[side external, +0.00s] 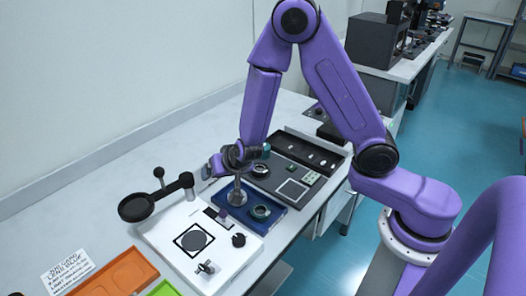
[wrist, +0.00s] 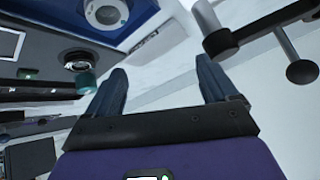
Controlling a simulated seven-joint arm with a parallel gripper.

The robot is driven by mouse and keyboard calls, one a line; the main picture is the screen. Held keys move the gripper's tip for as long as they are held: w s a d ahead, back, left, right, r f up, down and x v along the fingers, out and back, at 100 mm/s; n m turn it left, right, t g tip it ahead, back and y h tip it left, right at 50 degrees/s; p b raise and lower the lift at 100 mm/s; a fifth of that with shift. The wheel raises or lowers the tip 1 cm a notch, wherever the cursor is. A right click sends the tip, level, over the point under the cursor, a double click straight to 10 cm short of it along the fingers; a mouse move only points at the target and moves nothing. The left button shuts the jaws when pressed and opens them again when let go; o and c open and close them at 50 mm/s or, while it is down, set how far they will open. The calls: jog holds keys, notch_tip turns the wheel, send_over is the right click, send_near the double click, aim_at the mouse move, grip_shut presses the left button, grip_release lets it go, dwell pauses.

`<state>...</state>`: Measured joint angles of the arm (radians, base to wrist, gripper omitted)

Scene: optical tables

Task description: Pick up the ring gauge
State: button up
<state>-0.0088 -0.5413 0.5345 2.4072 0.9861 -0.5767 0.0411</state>
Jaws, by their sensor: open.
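A round metal ring, which looks like the ring gauge (side external: 261,212), sits on a dark blue tray (side external: 282,221) in the side external view. In the wrist view a silver ring with a dark centre (wrist: 105,13) lies on the blue surface at the top left, partly cut off by the frame edge; it appears to be the same ring. My gripper (side external: 206,172) is above the back edge of the table, to the left of and behind the ring. In the wrist view my gripper (wrist: 160,80) has its two blue fingers wide apart with nothing between them.
A white board (side external: 165,240) with a black-framed disc and small fittings lies in front of the tray. A black magnifier on an arm (side external: 137,207) stands at its left. A dark panel (side external: 312,175) with round parts lies behind the tray. A wall runs along the back.

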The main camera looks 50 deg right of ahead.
jog(key=s+d+f+m+g+h, duration=0.15)
jog(key=d+m+h, duration=0.35)
jog(key=d+h, duration=0.5)
jog(key=shift+t+y, duration=0.25)
jog(key=shift+y, duration=0.55)
jog(key=x, duration=0.6)
jog(key=d+x, duration=0.1)
jog(key=x, duration=0.5)
jog(key=s+x, duration=0.1)
jog(key=x, duration=0.5)
jog(key=shift+d+r, duration=0.25)
jog(key=shift+d, duration=0.15)
jog(key=c, duration=1.3)
jog(key=shift+r, duration=0.1)
